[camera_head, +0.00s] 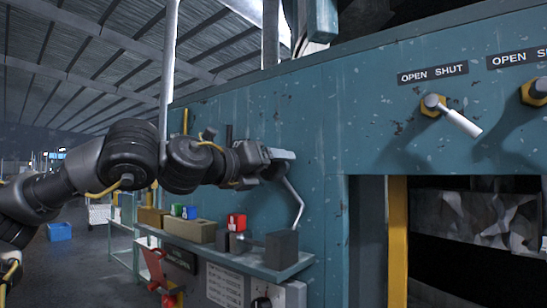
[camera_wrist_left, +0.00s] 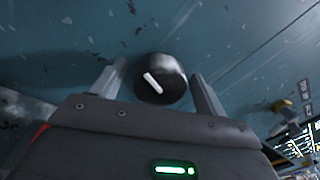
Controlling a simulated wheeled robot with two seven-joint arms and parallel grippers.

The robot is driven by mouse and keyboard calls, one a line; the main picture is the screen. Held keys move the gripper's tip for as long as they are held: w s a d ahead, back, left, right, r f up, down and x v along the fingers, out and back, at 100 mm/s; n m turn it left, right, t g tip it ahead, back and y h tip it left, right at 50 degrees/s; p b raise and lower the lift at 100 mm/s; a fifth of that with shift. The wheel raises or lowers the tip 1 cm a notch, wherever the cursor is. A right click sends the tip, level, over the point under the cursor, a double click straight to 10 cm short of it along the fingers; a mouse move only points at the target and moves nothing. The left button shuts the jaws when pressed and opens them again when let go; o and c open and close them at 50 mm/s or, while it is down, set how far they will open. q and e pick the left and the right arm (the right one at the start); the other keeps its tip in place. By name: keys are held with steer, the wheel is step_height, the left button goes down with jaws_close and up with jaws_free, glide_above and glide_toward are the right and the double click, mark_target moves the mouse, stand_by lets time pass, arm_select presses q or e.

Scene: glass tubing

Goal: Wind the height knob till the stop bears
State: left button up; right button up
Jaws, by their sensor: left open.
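A round dark knob (camera_wrist_left: 160,80) with a white pointer line sits on the blue-green panel in the left wrist view. The line slants from upper left to lower right. My left gripper (camera_wrist_left: 158,70) is open, with one finger on each side of the knob. Whether the fingers touch it I cannot tell. In the head view my left gripper (camera_head: 281,161) is close against the panel, above a shelf, and the knob cannot be made out there. I cannot pick out the stop. My right gripper is not in view.
The shelf (camera_head: 225,252) holds several small blocks. Two levers, a white-handled one (camera_head: 450,115) and another (camera_head: 536,92), sit under OPEN SHUT labels, above a dark opening with a yellow post (camera_head: 398,240).

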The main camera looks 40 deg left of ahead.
arm_select(q)
steer(key=shift+w, duration=0.4)
steer(key=c, duration=0.9)
steer(key=shift+f+n+b, duration=0.25)
steer(key=shift+n+b, duration=0.05)
steer(key=shift+b, duration=0.2)
steer(key=shift+c, duration=0.2)
steer(key=shift+n+b, duration=0.3)
steer(key=shift+b, duration=0.1)
steer(key=shift+r, duration=0.25)
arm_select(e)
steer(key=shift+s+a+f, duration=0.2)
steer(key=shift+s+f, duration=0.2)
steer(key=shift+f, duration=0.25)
